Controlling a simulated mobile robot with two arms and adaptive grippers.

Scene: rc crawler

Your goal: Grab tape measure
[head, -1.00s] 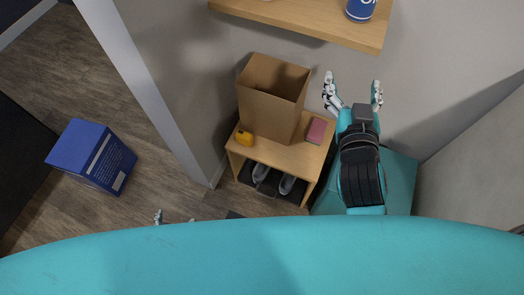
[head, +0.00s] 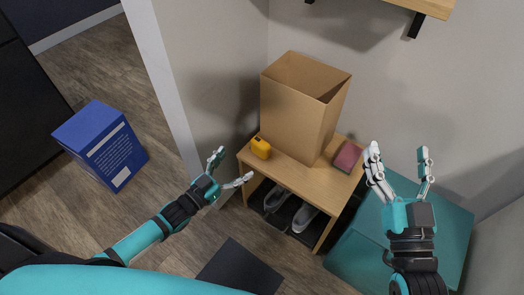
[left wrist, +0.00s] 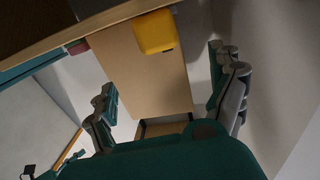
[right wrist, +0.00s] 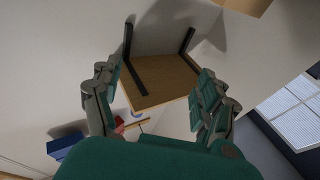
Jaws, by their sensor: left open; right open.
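The yellow tape measure (head: 261,148) sits on the left end of the small wooden bench top, in front of the cardboard box. It also shows in the left wrist view (left wrist: 155,33), ahead of the fingers. My left gripper (head: 234,167) is open and empty, just left of the bench and a little short of the tape measure. Its fingers (left wrist: 170,95) are spread in the left wrist view. My right gripper (head: 398,160) is open and empty, raised to the right of the bench. In the right wrist view its fingers (right wrist: 155,95) are apart with nothing between them.
The tall open cardboard box (head: 300,105) stands on the bench (head: 292,172), with a dark pink item (head: 347,157) to its right. Grey shoes (head: 304,217) are on the lower shelf. A teal box (head: 365,240) stands right; a blue box (head: 101,145) is on the floor left.

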